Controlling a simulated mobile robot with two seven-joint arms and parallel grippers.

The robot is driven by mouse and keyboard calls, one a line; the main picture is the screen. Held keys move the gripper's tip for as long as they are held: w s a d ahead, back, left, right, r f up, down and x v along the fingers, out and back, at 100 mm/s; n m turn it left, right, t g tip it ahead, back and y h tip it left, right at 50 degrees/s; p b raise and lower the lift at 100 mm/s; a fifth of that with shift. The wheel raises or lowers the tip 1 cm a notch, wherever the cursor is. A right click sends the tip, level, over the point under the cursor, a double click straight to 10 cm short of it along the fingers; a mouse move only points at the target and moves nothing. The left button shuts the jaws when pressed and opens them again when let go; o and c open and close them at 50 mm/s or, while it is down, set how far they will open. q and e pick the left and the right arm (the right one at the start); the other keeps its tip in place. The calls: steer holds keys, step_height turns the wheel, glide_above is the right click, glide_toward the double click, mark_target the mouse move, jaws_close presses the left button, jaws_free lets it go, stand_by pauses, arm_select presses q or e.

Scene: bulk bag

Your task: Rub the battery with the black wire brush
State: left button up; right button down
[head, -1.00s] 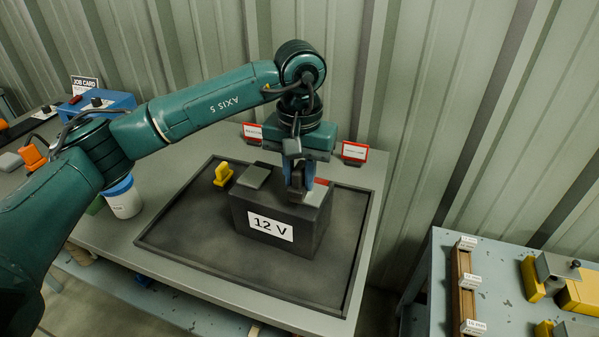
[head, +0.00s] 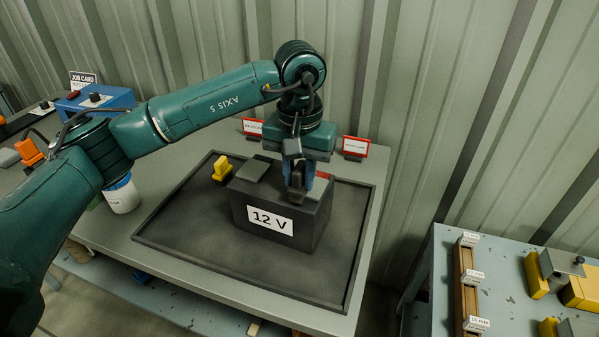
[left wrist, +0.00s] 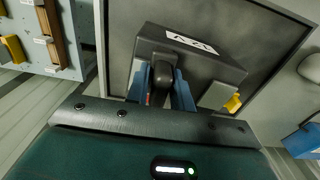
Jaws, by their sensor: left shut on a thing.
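The battery (head: 300,235) is a dark box with a "12 V" label, standing in a black-rimmed tray (head: 180,235). It also shows upside down in the left wrist view (left wrist: 205,67). My left gripper (head: 297,186) points down at the right part of the battery's top. In the left wrist view its blue fingers (left wrist: 162,95) are shut on a black, rounded piece (left wrist: 162,74), which looks like the wire brush's handle. The brush's lower end is hidden, so I cannot tell whether it touches the battery. My right gripper is not in view.
Grey blocks (head: 253,169) sit on the battery top, with a red patch at right. A yellow piece (head: 222,168) stands behind the battery's left side. Red-framed signs (head: 355,147) stand behind the tray. A white tub (head: 122,196) is at left. The tray's front is clear.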

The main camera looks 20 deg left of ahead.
arm_select(q)
steer(key=shift+w+f, duration=0.1)
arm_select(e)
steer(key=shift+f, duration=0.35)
